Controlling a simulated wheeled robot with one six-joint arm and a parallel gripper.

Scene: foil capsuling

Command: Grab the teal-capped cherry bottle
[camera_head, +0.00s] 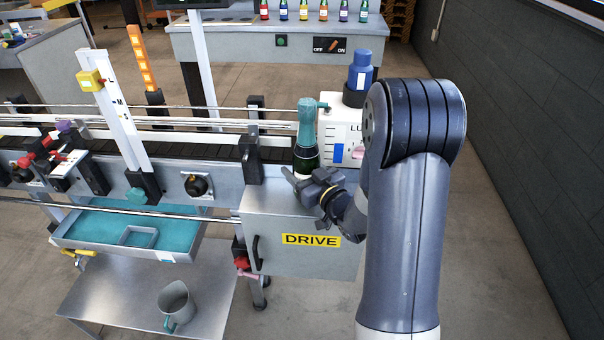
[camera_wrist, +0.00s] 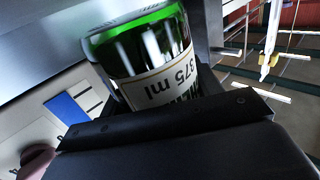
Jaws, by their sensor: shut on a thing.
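A green bottle with a teal foil cap (camera_head: 306,130) is upright above the top of the DRIVE cabinet, at the end of the conveyor. My gripper (camera_head: 306,181) is low on the bottle and shut on it. In the wrist view, the green glass body (camera_wrist: 140,45) and a white label reading "375 ml" rise behind the dark gripper (camera_wrist: 165,120). The gripper hides the bottle's lower part, so I cannot tell whether its base touches the cabinet. The rest of the label is cut off, and no cherry marking is readable.
A white lubricant container (camera_head: 340,132) and a blue-capped bottle (camera_head: 360,72) stand close behind on the right. The conveyor rail (camera_head: 215,182) runs to the left. The DRIVE cabinet (camera_head: 295,262) is below. Several small coloured bottles (camera_head: 303,10) line the back bench.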

